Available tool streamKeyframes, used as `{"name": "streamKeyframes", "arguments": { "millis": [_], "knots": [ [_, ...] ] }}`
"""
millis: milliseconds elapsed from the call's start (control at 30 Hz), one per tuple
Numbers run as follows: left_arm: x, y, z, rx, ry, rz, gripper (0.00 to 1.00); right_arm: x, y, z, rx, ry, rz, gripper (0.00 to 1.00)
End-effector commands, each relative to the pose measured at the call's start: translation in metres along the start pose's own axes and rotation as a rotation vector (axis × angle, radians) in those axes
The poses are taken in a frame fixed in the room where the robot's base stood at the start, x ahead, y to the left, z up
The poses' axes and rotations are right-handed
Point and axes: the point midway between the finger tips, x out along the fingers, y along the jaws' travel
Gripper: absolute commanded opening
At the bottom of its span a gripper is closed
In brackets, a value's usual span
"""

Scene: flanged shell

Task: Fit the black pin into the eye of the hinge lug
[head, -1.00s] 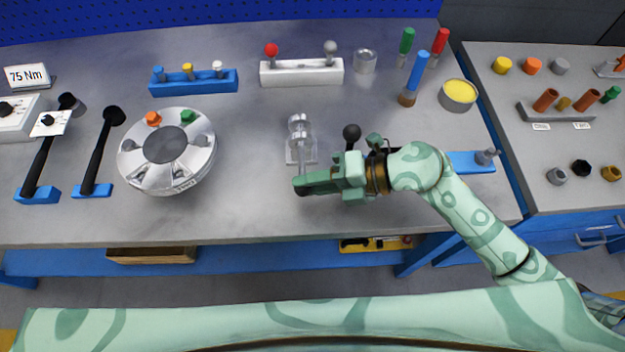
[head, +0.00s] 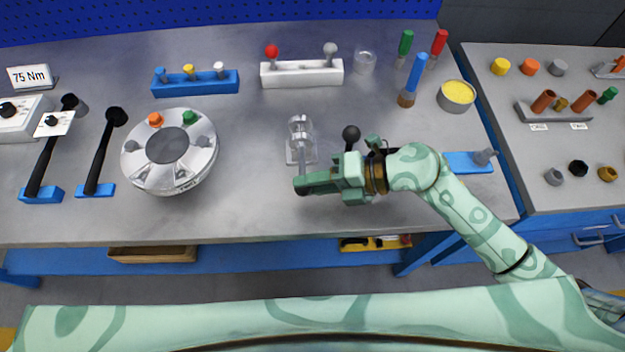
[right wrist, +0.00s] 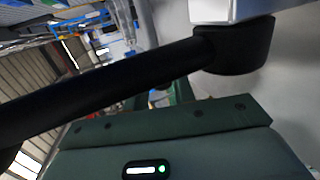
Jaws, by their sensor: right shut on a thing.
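The hinge lug (head: 301,138) is a pale grey, glassy-looking piece with a rounded top on a flat square foot, upright on the bench in the head view. My right gripper (head: 303,187) is just in front of it, on the near side, shut on a small dark piece (head: 301,191) that I take for the black pin. The fingers hide most of it. A thin grey stem shows between the fingertips and the lug's foot; I cannot tell what it belongs to. The pin and lug eye are not clear in the right wrist view. My left gripper is out of view.
A black-knobbed lever (head: 351,132) stands close behind my right gripper; a thick black bar (right wrist: 110,85) crosses the right wrist view. A silver flanged ring (head: 140,170) lies left. A white block (head: 300,75) with knobbed pins stands behind.

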Motion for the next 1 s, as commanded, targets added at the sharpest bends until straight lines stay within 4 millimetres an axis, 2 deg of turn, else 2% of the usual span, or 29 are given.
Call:
{"name": "streamKeyframes", "arguments": {
  "millis": [433, 1000],
  "knots": [
    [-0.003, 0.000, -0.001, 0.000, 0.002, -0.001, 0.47, 0.000, 0.000, 0.001, -0.001, 0.001, 0.001, 0.00],
    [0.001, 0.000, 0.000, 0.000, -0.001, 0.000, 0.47, 0.002, 0.000, 0.014, -0.001, 0.000, 0.001, 0.00]
  ]
}}
